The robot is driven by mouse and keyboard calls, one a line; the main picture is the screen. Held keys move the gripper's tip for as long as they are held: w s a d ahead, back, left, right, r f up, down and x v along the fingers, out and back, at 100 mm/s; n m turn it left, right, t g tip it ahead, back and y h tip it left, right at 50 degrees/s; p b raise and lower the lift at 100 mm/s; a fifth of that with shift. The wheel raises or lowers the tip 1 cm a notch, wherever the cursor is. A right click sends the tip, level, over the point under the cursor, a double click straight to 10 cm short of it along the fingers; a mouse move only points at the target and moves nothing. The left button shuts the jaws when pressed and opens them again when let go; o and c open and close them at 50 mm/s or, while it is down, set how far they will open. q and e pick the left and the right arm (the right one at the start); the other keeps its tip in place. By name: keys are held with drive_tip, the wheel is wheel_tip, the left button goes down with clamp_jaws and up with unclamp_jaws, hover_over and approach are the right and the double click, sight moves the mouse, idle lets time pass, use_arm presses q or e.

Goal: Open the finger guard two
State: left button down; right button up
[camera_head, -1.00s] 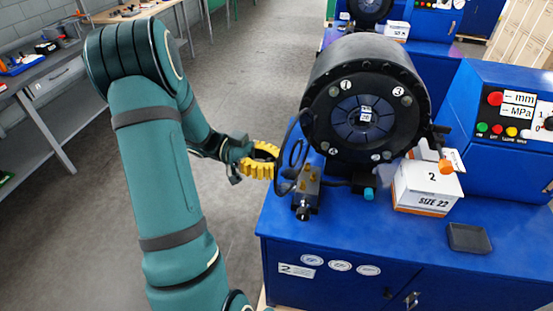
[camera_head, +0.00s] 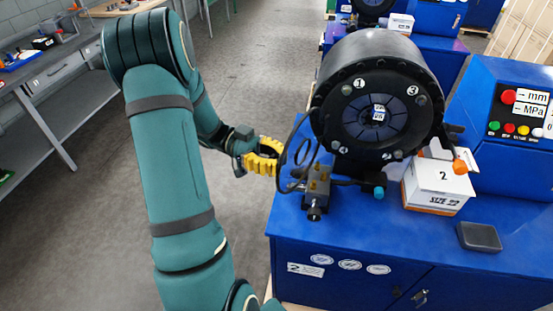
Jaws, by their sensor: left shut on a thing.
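The black round crimper head (camera_head: 374,125) of machine 2 stands on a blue cabinet. Its front face is uncovered, with dark die segments around a small marked centre. A yellow, ribbed curved piece (camera_head: 264,157), which looks like the finger guard, sits at the left of the head, seen nearly edge-on. My left gripper (camera_head: 247,155) is at the guard's left side, shut on it. The fingertips are small and partly hidden by the guard. Whether the guard joins the head by a hinge cannot be made out. My right gripper is not in view.
A black cable and valve block (camera_head: 315,190) stand at the front left of the cabinet top (camera_head: 400,228). A white box marked 2 (camera_head: 437,184), a dark tray (camera_head: 479,237) and a control panel (camera_head: 517,112) are at the right.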

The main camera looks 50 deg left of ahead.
use_arm(q)
drive_tip(key=shift+r, duration=0.3)
drive_tip(key=c, duration=1.1)
unclamp_jaws()
drive_tip(key=shift+c, duration=0.2)
drive_tip(key=o, duration=0.4)
drive_tip(key=shift+d, duration=0.15)
drive_tip(key=shift+f, duration=0.2)
drive_tip(key=v, duration=1.2)
drive_tip(key=shift+s, duration=0.1)
